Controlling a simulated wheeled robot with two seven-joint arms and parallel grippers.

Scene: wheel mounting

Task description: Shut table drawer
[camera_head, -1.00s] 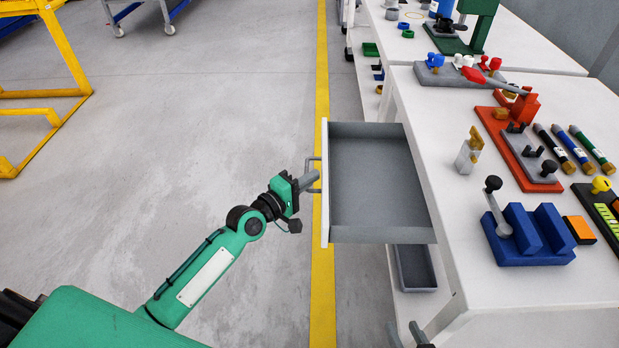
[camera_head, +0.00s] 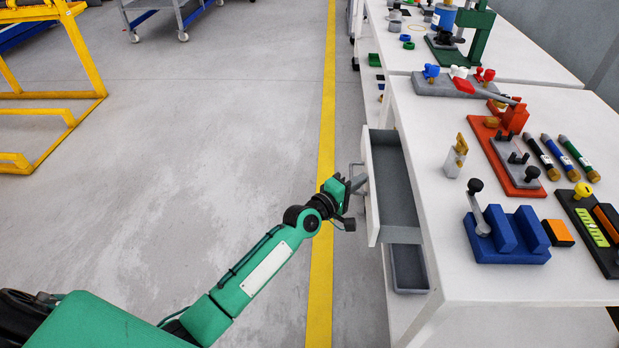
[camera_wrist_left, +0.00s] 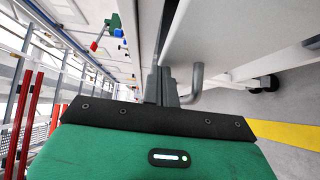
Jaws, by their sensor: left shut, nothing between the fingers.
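The table drawer (camera_head: 394,180) is partly open, its grey inside showing empty beside the white table (camera_head: 470,282). Its white front carries a grey bar handle (camera_head: 364,180); the handle also shows in the left wrist view (camera_wrist_left: 196,84). My left gripper (camera_head: 358,183) is shut with nothing in it, its fingertips at the drawer front beside the handle. In the left wrist view its fingers (camera_wrist_left: 162,84) point at the white front; whether they touch it I cannot tell. My right gripper is not in view.
A grey bin (camera_head: 408,268) sits on the shelf below the drawer. The floor at left is clear; a yellow rack (camera_head: 62,75) stands beyond.

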